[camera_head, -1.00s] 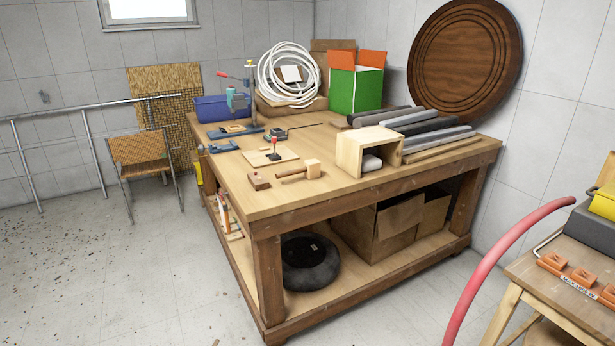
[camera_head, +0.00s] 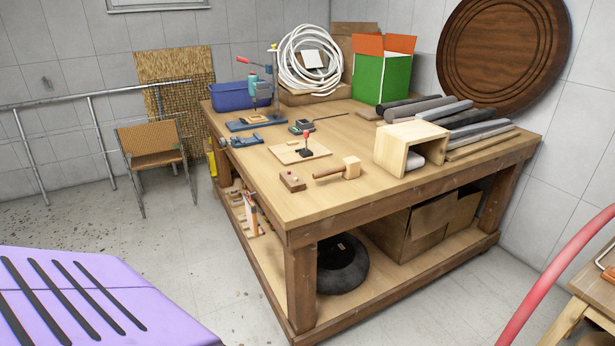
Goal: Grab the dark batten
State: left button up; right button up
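Several long bars lie side by side at the right back of the workbench (camera_head: 260,170). They range from dark, nearly black ones (camera_head: 472,118) to grey ones (camera_head: 482,130), with a light wooden strip (camera_head: 482,141) at the front. I cannot tell for sure which one is the dark batten. An open wooden box (camera_head: 397,143) stands in front of them and hides part of some. Neither of my grippers is in view.
A purple surface with several dark strips (camera_head: 75,295) fills the lower left. A coiled white hose (camera_head: 287,62), green box (camera_head: 381,78), blue bin (camera_head: 238,97) and mallet (camera_head: 350,167) are on the bench. A red hose (camera_head: 545,285) arcs at right. Floor left of the bench is open.

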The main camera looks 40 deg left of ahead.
aim_at(287, 179)
jog(key=j+z, duration=0.4)
jog(key=j, duration=0.65)
jog(key=k+j, duration=0.1)
jog(key=j, duration=0.45)
jog(key=k+j+z, duration=0.1)
jog(key=j, duration=0.45)
